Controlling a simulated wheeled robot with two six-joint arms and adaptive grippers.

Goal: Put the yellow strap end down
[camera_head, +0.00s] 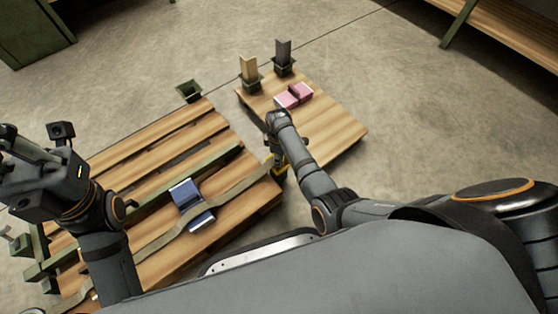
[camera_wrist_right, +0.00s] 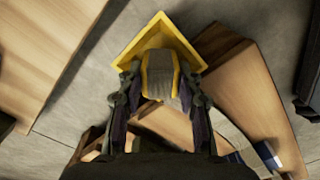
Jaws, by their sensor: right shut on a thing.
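The yellow strap end (camera_wrist_right: 160,31) is a bent yellow piece seen just beyond my right fingertips in the right wrist view. My right gripper (camera_wrist_right: 160,95) is shut on it, around a grey part with yellow edges. In the head view the yellow piece (camera_head: 283,168) shows at the right end of the olive strap (camera_head: 239,191), near the slatted table's right corner; my right arm partly hides it. The strap runs left across a blue object (camera_head: 188,199) on the slatted table (camera_head: 240,215). My left gripper (camera_head: 25,150) is at the left edge, its fingertips unclear.
A small wooden table (camera_head: 340,130) stands to the right, with pink blocks (camera_head: 293,96), a tan block (camera_head: 248,68) and a dark block (camera_head: 283,55) in holders. A gap of floor separates the two tables. Open floor lies beyond them.

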